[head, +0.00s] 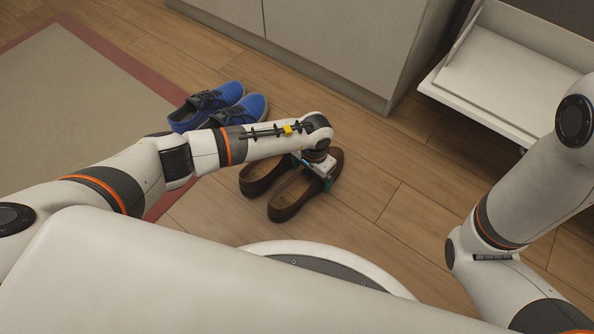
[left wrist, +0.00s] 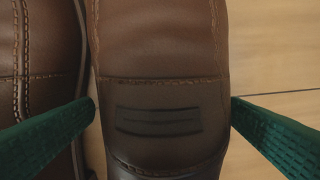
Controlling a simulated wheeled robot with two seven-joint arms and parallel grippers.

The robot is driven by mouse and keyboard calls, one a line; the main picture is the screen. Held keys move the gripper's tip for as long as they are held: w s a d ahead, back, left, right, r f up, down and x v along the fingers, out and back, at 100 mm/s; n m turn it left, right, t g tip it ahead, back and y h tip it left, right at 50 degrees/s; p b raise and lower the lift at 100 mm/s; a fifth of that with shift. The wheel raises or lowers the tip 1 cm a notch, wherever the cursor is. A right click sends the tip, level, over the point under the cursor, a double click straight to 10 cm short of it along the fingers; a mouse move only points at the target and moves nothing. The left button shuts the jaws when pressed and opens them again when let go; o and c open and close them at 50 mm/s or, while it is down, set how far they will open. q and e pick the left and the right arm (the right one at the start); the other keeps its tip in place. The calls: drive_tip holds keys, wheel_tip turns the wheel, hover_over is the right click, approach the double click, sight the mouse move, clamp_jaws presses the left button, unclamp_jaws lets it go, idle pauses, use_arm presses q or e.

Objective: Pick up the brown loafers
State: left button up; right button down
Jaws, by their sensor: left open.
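A pair of brown leather loafers stands side by side on the wooden floor. The left loafer (head: 256,181) and the right loafer (head: 287,201) show in the head view, with their far ends partly hidden by my left arm. My left gripper (head: 322,174) is over the far end of the right loafer. In the left wrist view, its open green fingers (left wrist: 163,108) lie on either side of the right loafer (left wrist: 160,60), which fills the gap between them. The left finger overlaps the edge of the left loafer (left wrist: 35,55). My right gripper is out of view.
Blue sneakers (head: 238,108) stand behind my left forearm near a beige rug with a red border (head: 120,65). A grey cabinet (head: 335,40) is at the back. An open white drawer or shelf (head: 500,80) juts out at right. Floor right of the loafers is clear.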

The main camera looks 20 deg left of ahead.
use_arm(q)
drive_tip(key=shift+f, duration=0.25)
drive_tip(key=c, duration=1.1)
drive_tip(key=shift+w, duration=0.1)
drive_tip(key=shift+c, duration=0.8)
drive_tip(key=shift+r, duration=0.2)
